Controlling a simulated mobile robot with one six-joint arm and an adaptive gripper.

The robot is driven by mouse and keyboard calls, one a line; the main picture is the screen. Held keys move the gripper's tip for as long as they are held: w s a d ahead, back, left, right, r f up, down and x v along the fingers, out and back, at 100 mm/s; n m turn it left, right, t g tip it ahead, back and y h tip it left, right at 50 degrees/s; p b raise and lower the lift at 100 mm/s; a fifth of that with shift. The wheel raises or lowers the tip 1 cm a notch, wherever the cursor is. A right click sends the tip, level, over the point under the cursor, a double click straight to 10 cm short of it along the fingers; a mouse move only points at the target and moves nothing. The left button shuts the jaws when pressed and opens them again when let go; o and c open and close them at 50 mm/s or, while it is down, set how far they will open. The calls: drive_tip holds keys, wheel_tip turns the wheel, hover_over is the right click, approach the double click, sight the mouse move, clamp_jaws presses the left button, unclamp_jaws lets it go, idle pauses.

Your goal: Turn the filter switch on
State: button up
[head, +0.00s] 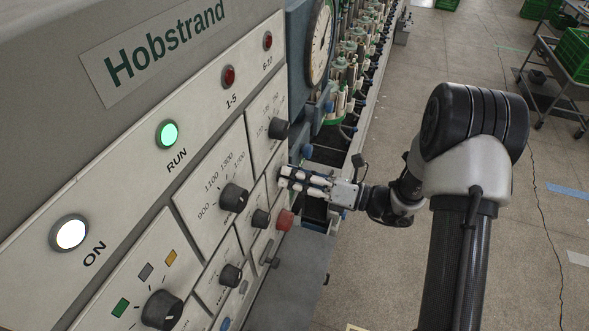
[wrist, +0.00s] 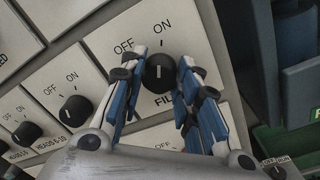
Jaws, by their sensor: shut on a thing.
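The filter switch (wrist: 160,74) is a round black knob on a cream panel plate in the wrist view. OFF is printed at its upper left, ON above it, and a partly covered "FIL" label below it. Its white pointer line stands almost upright in the picture, toward the ON side. My gripper (wrist: 158,66) is shut on the knob, with one blue-and-grey finger on each side. In the head view, my gripper (head: 286,178) reaches the panel's right edge from the right. Its fingers hide the knob there.
A similar OFF/ON knob (wrist: 75,108) sits left of the filter switch. In the head view, a red button (head: 284,220) lies just below my fingers, and a black knob (head: 279,130) above. The ON lamp (head: 69,233) glows white and the RUN lamp (head: 167,134) green.

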drive_tip(key=shift+m, duration=0.3)
idle(0.4)
drive_tip(key=o, duration=1.1)
drive_tip(key=shift+c, duration=0.2)
drive_tip(key=v, duration=1.2)
drive_tip(key=shift+s, duration=0.1)
